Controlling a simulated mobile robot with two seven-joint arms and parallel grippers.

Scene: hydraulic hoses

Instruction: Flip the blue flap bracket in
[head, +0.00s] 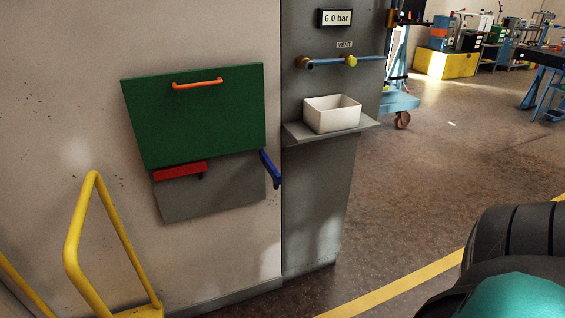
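The blue flap bracket (270,168) sits at the lower right corner of the green flap (195,120) on the pale wall. It slants down and to the right and sticks out past the right edge of the grey panel (215,192). A red bracket (180,171) lies along the lower left edge of the green flap, roughly level across the grey panel. The green flap has an orange handle (198,83) near its top edge and covers the upper part of the grey panel. Neither of my grippers is in view.
A yellow rail (75,235) stands at the lower left. Right of the flap, a grey column carries a shelf (300,133) with a white bin (332,114), a blue pipe (330,61) and a 6.0 bar display (336,18). The floor beyond is mostly clear.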

